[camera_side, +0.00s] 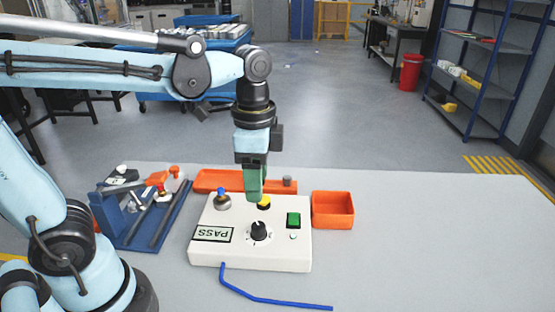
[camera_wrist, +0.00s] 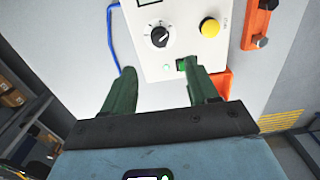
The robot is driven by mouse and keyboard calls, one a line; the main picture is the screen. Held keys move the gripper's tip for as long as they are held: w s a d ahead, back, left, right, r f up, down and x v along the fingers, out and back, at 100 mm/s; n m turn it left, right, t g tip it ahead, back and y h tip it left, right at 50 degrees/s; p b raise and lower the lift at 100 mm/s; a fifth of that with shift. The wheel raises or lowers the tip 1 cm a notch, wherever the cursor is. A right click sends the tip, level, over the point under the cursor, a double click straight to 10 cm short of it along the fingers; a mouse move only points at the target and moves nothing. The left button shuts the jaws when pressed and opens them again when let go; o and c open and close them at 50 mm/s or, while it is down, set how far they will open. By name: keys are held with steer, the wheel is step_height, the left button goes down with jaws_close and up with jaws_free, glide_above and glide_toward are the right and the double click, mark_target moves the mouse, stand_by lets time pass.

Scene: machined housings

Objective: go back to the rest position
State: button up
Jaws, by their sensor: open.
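My gripper (camera_side: 255,190) hangs pointing down over the back part of a white control box in the side view. In the wrist view its two green fingers (camera_wrist: 158,85) stand apart with nothing between them, so it is open. The knob (camera_wrist: 159,36) and yellow button (camera_wrist: 209,27) also show in the wrist view. I cannot tell whether the fingers touch the box.
An orange bin (camera_side: 333,210) stands right of the box, and an orange tray (camera_side: 215,181) lies behind it. A blue fixture (camera_side: 130,215) with clamps is at left. A blue cable (camera_side: 265,299) runs along the front. The table's right side (camera_side: 440,240) is clear.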

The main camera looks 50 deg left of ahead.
steer(key=shift+r, duration=0.3)
steer(key=a+f+n+t, duration=0.1)
steer(key=n+t, duration=0.1)
steer(key=n, duration=0.1)
steer(key=a+f+n+t, duration=0.1)
steer(key=a+n+t, duration=0.1)
steer(key=n, duration=0.1)
steer(key=a+f+n+t, duration=0.1)
steer(key=n+t, duration=0.2)
steer(key=shift+s+a, duration=0.15)
steer(key=shift+s, duration=0.25)
